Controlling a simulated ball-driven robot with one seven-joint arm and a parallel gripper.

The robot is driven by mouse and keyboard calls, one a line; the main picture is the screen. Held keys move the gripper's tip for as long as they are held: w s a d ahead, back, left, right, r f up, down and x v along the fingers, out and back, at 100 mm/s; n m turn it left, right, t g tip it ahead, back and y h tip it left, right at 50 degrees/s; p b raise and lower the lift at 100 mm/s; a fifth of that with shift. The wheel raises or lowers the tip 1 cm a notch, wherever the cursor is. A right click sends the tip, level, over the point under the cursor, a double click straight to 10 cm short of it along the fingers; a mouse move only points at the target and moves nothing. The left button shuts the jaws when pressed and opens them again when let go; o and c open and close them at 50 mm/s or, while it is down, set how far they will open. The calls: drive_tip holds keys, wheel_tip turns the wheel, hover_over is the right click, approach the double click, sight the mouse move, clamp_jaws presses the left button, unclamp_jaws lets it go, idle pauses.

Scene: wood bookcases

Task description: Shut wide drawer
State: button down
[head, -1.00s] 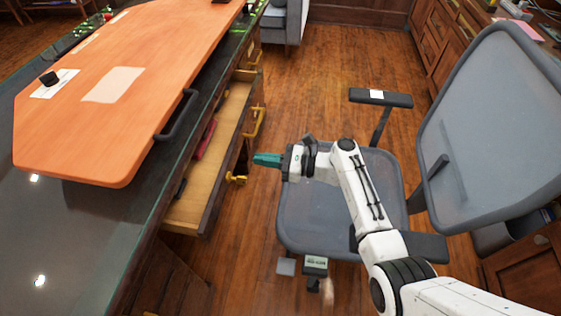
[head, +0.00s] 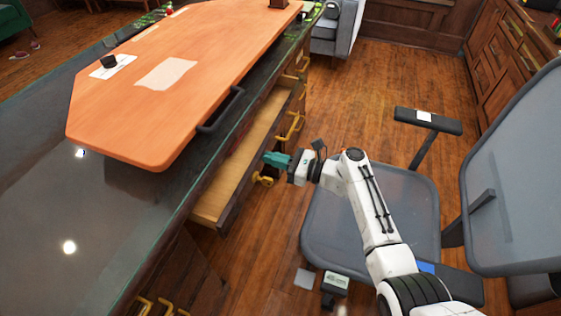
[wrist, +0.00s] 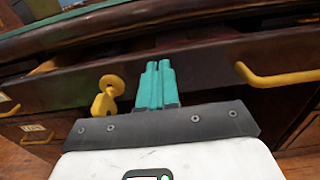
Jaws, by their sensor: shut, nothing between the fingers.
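The wide drawer (head: 232,181) stands partly open from the side of the dark desk, its pale wooden inside showing in the head view. Its dark front also spans the wrist view (wrist: 205,68). The front carries yellow pull handles (head: 291,127) and a yellow lock with a key (head: 263,180), which shows left of the fingers in the wrist view (wrist: 108,93). My gripper (head: 270,158) has teal fingers, shut together and empty. They point at the drawer front between the lock and a handle, and look to be touching or very close to it.
A grey office chair (head: 385,210) stands under and right of my arm. An orange board (head: 150,100) with a dark handle lies on the glossy desktop (head: 40,200). Wooden floor (head: 360,80) is clear beyond the chair. Wood cabinets (head: 500,60) stand at the right.

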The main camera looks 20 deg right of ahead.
sight(241, 157)
drive_tip(key=b+x, duration=0.4)
drive_tip(key=x, duration=0.6)
drive_tip(key=shift+f, duration=0.1)
drive_tip(key=shift+w+a+r, duration=0.1)
drive_tip(key=shift+r, duration=0.15)
drive_tip(key=shift+r, duration=0.1)
